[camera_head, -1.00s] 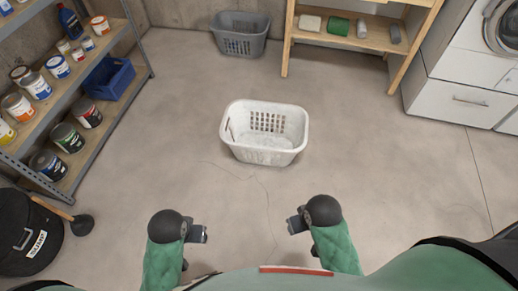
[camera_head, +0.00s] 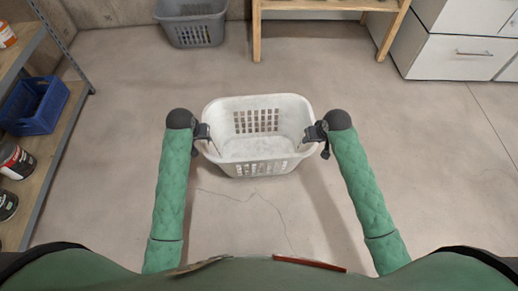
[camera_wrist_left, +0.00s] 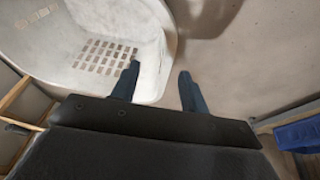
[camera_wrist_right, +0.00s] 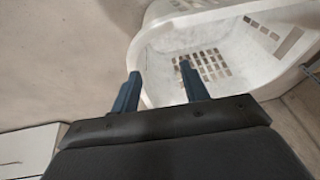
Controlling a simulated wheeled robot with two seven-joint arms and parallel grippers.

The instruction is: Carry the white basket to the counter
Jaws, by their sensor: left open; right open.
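The white basket (camera_head: 258,165) stands upright and empty on the concrete floor, in the middle of the head view. My left gripper (camera_head: 207,140) is open at the basket's left side wall. In the left wrist view its fingers (camera_wrist_left: 160,88) lie on either side of the basket's rim (camera_wrist_left: 158,60), one over the inside and one outside. My right gripper (camera_head: 314,138) is open at the right side wall. In the right wrist view its fingers (camera_wrist_right: 160,88) likewise straddle the rim. I cannot tell whether any finger touches the basket. No counter can be made out for certain.
A grey basket (camera_head: 192,25) stands at the back left, beside a wooden bench (camera_head: 325,5). White cabinets (camera_head: 455,55) stand at the back right. A shelf with cans and a blue crate (camera_head: 35,105) lines the left. The floor around the white basket is clear.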

